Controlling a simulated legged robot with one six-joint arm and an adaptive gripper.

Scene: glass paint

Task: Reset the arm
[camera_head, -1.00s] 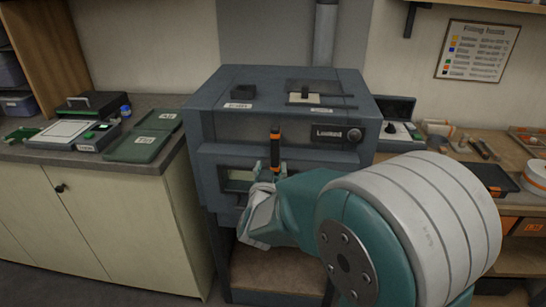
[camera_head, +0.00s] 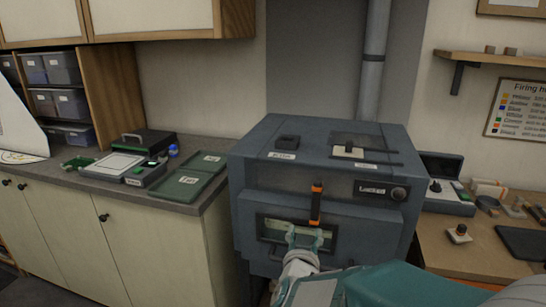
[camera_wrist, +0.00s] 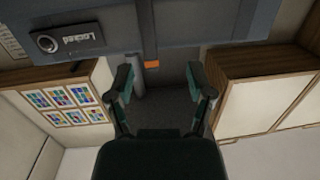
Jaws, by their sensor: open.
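My gripper (camera_head: 308,236) is in front of the grey kiln (camera_head: 320,160), below its orange-tipped handle (camera_head: 316,203). In the wrist view the two fingers of my gripper (camera_wrist: 163,88) are spread apart with nothing between them. The kiln front (camera_wrist: 100,25) fills the top of that view, with its "Locked" display (camera_wrist: 82,40) and the orange end of the handle (camera_wrist: 152,64). I cannot tell whether the gripper touches the kiln. The kiln door has a pale window (camera_head: 275,229) behind the gripper.
A counter at left holds a green tray (camera_head: 190,182), a white-topped box (camera_head: 115,166) and a dark case (camera_head: 148,142). A wooden bench (camera_head: 465,255) at right holds an open box (camera_head: 445,190) and small items. A shelf (camera_head: 490,62) hangs above.

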